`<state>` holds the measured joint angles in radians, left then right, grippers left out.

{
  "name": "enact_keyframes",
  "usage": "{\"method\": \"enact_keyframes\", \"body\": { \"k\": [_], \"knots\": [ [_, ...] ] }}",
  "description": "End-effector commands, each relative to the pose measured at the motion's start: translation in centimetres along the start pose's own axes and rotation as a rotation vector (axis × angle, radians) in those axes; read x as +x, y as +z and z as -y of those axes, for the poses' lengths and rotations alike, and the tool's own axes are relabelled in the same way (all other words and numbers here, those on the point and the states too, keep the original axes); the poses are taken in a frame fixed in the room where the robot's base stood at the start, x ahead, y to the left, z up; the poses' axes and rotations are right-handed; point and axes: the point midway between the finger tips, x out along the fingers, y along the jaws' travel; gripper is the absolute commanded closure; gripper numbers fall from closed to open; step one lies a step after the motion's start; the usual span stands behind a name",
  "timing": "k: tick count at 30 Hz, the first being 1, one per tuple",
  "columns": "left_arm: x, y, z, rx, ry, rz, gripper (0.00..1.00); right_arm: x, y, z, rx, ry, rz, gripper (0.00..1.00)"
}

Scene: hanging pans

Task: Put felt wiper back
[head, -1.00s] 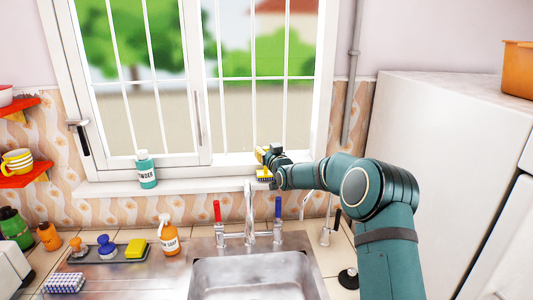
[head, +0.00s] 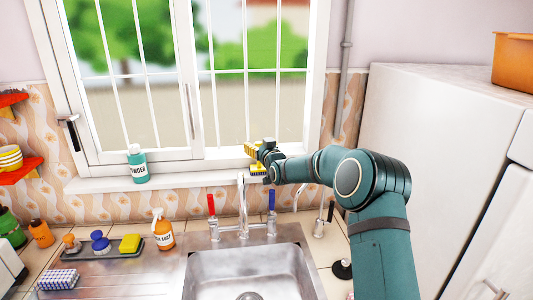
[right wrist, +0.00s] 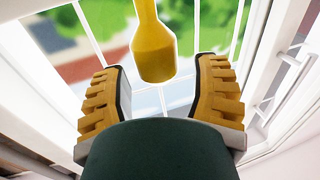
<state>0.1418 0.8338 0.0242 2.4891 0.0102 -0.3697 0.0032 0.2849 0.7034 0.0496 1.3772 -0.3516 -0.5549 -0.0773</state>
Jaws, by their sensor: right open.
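A yellow, tapered handle-like piece (right wrist: 155,55), which may be the felt wiper, shows in the right wrist view, with its rounded thick end toward me. Its far end runs out of the top of the picture, so no felt part shows. My right gripper (right wrist: 160,72) is open, with one ribbed finger on each side of the piece and gaps between. In the head view my right gripper (head: 252,159) is at the window, just above the sill; I cannot make out the wiper there. My left gripper is not in view.
The window sill (head: 200,178) holds a green powder bottle (head: 137,165). Below are a sink (head: 250,275), its taps (head: 243,210) and an orange soap bottle (head: 163,233). A tray (head: 100,254) holds brushes and a yellow sponge (head: 130,243). A white fridge (head: 440,130) stands at right.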

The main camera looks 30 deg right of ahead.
Motion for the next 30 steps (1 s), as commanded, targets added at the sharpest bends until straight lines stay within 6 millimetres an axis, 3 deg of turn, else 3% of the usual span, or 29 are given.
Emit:
{"method": "enact_keyframes", "body": {
  "k": [18, 24, 30],
  "knots": [
    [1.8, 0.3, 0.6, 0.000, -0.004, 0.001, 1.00, -9.9, 0.1, -0.1, -0.001, 0.001, 0.000, 0.39],
    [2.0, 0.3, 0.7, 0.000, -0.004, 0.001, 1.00, -11.4, 0.1, -0.1, 0.000, 0.001, 0.000, 0.39],
    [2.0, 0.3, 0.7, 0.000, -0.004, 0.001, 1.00, -11.6, 0.1, -0.1, 0.000, 0.001, 0.000, 0.39]
  ]
}}
